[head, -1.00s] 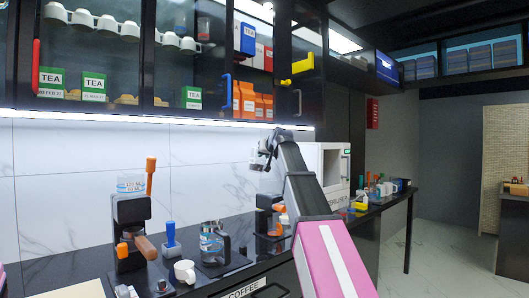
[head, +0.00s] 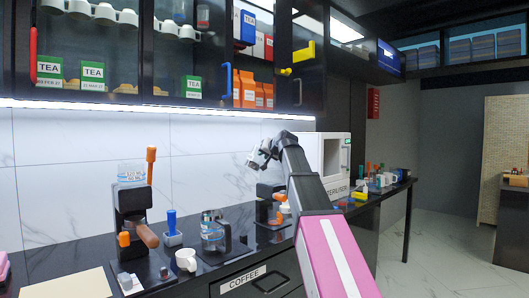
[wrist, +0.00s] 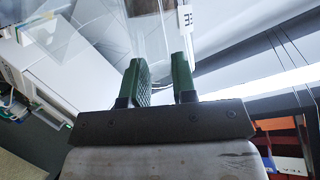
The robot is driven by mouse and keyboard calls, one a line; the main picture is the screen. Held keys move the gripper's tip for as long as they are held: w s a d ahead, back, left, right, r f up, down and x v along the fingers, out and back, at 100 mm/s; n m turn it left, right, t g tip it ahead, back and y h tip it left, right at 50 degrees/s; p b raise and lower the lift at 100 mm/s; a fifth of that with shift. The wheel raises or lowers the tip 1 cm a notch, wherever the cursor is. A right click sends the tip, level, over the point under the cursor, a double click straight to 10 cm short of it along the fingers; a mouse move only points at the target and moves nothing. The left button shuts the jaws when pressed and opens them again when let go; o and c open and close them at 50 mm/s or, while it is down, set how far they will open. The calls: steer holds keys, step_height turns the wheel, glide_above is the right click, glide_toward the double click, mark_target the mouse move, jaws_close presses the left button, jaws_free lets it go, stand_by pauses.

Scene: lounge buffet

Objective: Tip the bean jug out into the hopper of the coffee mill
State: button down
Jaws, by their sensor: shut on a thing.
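My gripper (head: 257,158) is at the end of my raised arm, above the counter and right of the mill. In the wrist view its green fingers (wrist: 160,82) are shut on a thin part of a clear vessel, which seems to be the bean jug (wrist: 148,35). The jug's clear walls spread beyond the fingers; any beans in it cannot be made out. The black coffee mill (head: 131,205) stands at the left of the counter. Its clear, marked hopper (head: 131,175) is on top, beside an upright orange handle. The gripper is well apart from the hopper.
A glass carafe (head: 213,232), a white cup (head: 186,260) and a blue-handled tamper (head: 172,228) stand near the mill. Another black machine (head: 268,212) and a white steriliser (head: 325,160) stand right. Wall cabinets (head: 130,60) hang above. Counter's front left holds a pale board (head: 65,285).

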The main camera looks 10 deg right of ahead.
steer(key=shift+w+d+f+m+t+y, duration=0.15)
steer(key=shift+f+m+y, duration=0.3)
steer(key=shift+m, duration=0.45)
steer(key=shift+s+d+f+m+t+y, duration=0.1)
steer(key=shift+d+f+m+y, duration=0.15)
steer(key=shift+m+y, duration=0.5)
steer(key=shift+w+d+f+m+t+y, duration=0.1)
steer(key=shift+f+m+y, duration=0.25)
steer(key=shift+m, duration=0.7)
steer(key=shift+d+f, duration=0.1)
steer(key=shift+w+d+m+t+y, duration=0.1)
steer(key=shift+d+m+t+y, duration=0.2)
steer(key=shift+m, duration=0.45)
steer(key=shift+d+m+t+y, duration=0.1)
steer(key=shift+d+m+y, duration=0.2)
steer(key=shift+m, duration=0.45)
steer(key=shift+a, duration=0.1)
steer(key=m, duration=0.1)
steer(key=d+m+t, duration=0.1)
steer(key=m, duration=0.1)
steer(key=shift+w+r+y, duration=0.15)
steer(key=shift+r+y, duration=0.15)
steer(key=shift+y, duration=0.05)
